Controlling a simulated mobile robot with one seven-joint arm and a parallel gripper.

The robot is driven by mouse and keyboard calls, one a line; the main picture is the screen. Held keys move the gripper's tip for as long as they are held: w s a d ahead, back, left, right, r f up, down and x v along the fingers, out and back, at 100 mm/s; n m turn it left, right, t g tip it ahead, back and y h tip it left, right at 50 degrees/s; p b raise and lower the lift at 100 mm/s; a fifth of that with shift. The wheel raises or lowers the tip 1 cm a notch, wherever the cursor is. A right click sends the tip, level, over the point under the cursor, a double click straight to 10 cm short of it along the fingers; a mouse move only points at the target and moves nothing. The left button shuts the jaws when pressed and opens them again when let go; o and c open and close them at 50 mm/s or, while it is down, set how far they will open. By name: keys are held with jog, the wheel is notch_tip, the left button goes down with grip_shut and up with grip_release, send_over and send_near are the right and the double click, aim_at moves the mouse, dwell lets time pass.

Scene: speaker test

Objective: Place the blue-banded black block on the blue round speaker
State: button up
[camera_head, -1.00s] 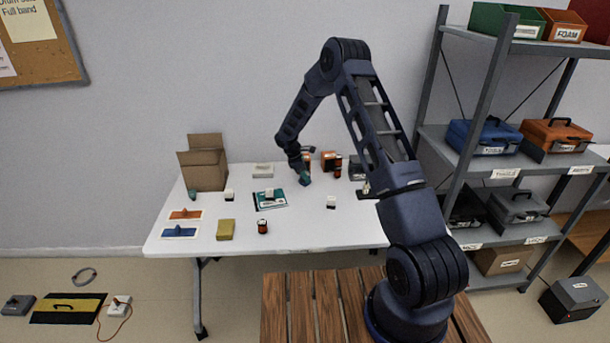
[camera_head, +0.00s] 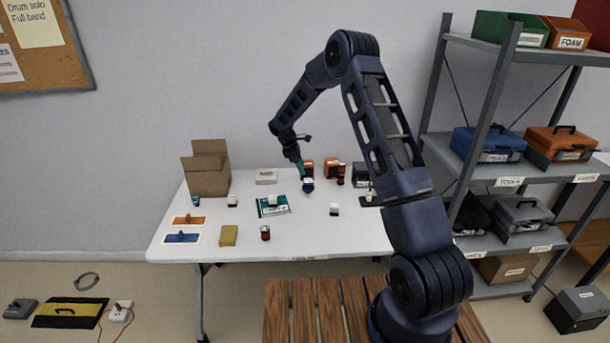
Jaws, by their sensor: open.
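My gripper (camera_head: 302,170) is open, with teal fingers, and points down over the back middle of the white table. Just below its tips is a small dark blue, rounded thing (camera_head: 308,186) with a pale patch. It looks like the blue round speaker, but I cannot tell whether the blue-banded black block is on it. The gap between the fingertips and this thing is too small to judge. A small dark block with a teal-blue band (camera_head: 196,202) stands at the table's left, in front of the cardboard box; its details are unclear.
The white table (camera_head: 300,237) has a clear front right. A shelf rack (camera_head: 488,100) stands right.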

jog(key=s+d+r+m+y, duration=0.1)
jog(key=s+d+r+m, duration=0.2)
jog(key=s+d+r, duration=0.5)
jog(key=s+d+r+m+t, duration=0.1)
jog(key=s+r+m, duration=0.15)
jog(key=r, duration=0.85)
jog(key=s+d+r+m+y, duration=0.1)
jog(key=s+d+r+m, duration=0.2)
jog(key=s+d+r, duration=0.5)
jog(key=s+d+r+m+t+y, duration=0.1)
jog(key=s+d+r+m, duration=0.1)
jog(key=s+r, duration=0.35)
jog(key=s+d+r+m+t, duration=0.1)
jog(key=s+d+r+m, duration=0.15)
jog(key=s, duration=0.65)
jog(key=s+d+f+m+t+y, duration=0.1)
jog(key=s+m, duration=0.4)
jog(key=s, duration=1)
jog(key=shift+d+f+t, duration=0.3)
jog(key=shift+d+f, duration=0.05)
jog(key=shift+d, duration=0.15)
